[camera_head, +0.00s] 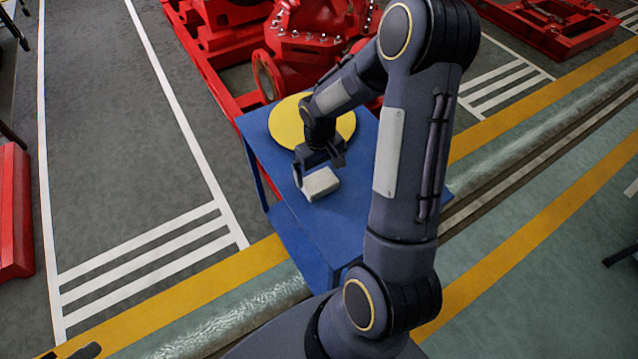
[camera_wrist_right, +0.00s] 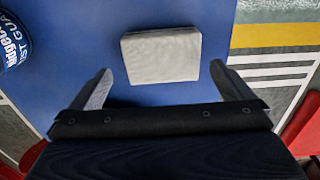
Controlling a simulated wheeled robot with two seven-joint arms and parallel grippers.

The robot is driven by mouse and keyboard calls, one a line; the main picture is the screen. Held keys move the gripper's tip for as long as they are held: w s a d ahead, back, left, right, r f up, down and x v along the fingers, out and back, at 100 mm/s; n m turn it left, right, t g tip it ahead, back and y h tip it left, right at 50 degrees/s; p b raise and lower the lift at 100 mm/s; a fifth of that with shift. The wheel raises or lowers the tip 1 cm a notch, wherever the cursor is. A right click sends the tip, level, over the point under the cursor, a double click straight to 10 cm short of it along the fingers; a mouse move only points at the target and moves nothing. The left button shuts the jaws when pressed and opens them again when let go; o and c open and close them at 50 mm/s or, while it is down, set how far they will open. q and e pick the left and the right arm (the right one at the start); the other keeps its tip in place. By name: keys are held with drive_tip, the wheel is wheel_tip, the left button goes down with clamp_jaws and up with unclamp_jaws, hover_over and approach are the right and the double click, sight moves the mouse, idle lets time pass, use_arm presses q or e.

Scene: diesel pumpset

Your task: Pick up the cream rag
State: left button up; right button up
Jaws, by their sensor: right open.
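The cream rag (camera_head: 320,184) is a folded, pale block lying on the blue table (camera_head: 300,236). In the right wrist view the rag (camera_wrist_right: 161,55) lies flat on the blue top, ahead of the fingers. My right gripper (camera_head: 319,172) is open and empty, just above the rag at its far side. In the right wrist view my right gripper (camera_wrist_right: 161,84) has its fingers spread wider than the rag, with the rag centred a little beyond the tips. My left gripper is not in view.
A yellow disc (camera_head: 286,128) lies on the table behind my right gripper. A red pump (camera_head: 310,50) stands beyond the table. A dark blue lettered can (camera_wrist_right: 12,45) stands at the left in the wrist view. The table's front part is clear.

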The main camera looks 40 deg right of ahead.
sight(319, 180)
wheel_tip(319, 180, down, 4)
drive_tip(key=shift+a+f, duration=0.15)
drive_tip(key=shift+c, duration=0.4)
drive_tip(key=c, duration=0.7)
drive_tip(key=shift+c, duration=0.2)
